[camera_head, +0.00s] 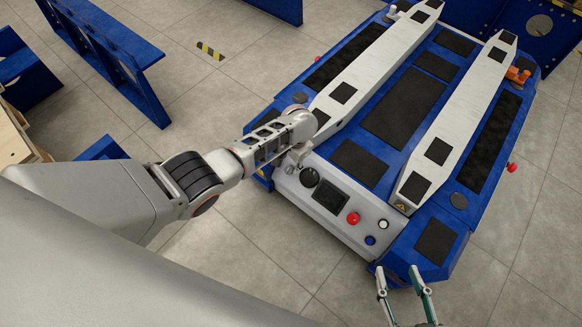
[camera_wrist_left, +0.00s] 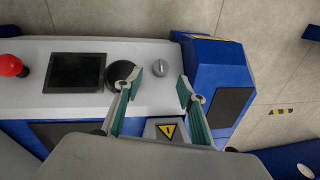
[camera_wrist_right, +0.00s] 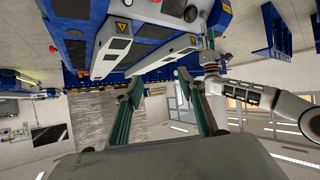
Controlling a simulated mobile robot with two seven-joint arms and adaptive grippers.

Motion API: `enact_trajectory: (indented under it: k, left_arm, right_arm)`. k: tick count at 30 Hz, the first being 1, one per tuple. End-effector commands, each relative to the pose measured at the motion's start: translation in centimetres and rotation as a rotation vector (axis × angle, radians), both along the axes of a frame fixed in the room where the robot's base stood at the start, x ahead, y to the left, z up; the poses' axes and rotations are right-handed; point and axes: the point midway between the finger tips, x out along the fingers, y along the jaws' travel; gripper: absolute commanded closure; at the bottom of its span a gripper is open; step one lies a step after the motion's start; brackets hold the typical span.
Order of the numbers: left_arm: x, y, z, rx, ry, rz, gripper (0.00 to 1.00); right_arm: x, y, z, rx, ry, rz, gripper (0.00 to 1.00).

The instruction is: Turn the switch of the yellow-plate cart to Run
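The blue cart (camera_head: 395,105) has a light grey control panel (camera_head: 330,217) on its near end. In the left wrist view, the grey switch knob (camera_wrist_left: 160,67) sits on the panel beside a black round part (camera_wrist_left: 122,74). My left gripper (camera_wrist_left: 160,82) is open, its fingertips on either side of the knob in the picture; I see no contact, and the knob's setting is too small to read. In the head view my left arm partly hides the switch. My right gripper (camera_head: 398,271) is open and empty by the cart's near right corner.
The panel also carries a dark screen (camera_head: 331,197), a red button (camera_head: 353,218), a white button (camera_head: 383,224) and a blue button (camera_head: 370,240). Blue frames (camera_head: 110,50) stand at the left.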

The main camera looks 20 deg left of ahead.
Motion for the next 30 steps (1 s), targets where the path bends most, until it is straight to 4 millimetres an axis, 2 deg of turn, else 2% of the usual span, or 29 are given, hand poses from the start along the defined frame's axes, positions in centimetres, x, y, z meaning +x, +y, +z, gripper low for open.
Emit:
enact_trajectory:
  k: [5, 12, 18, 30]
  left_arm:
    - [0.0, 0.3, -1.2, 0.009, 0.015, 0.001, 0.6]
    - [-0.3, 0.8, -5.4, 0.009, 0.023, 0.0, 0.6]
    - [0.1, 1.1, -7.5, 0.007, 0.018, 0.002, 0.6]
    - [0.9, 1.1, -7.5, 0.007, 0.004, 0.001, 0.6]
  right_arm:
    - [0.0, 0.4, -0.1, 0.018, 0.0, -0.003, 0.6]
    - [0.5, 1.8, 0.5, 0.093, -0.013, -0.017, 0.6]
    - [0.6, 3.2, 1.0, 0.183, -0.014, -0.037, 0.6]
    - [0.8, 3.9, 1.6, 0.231, -0.021, -0.05, 0.6]
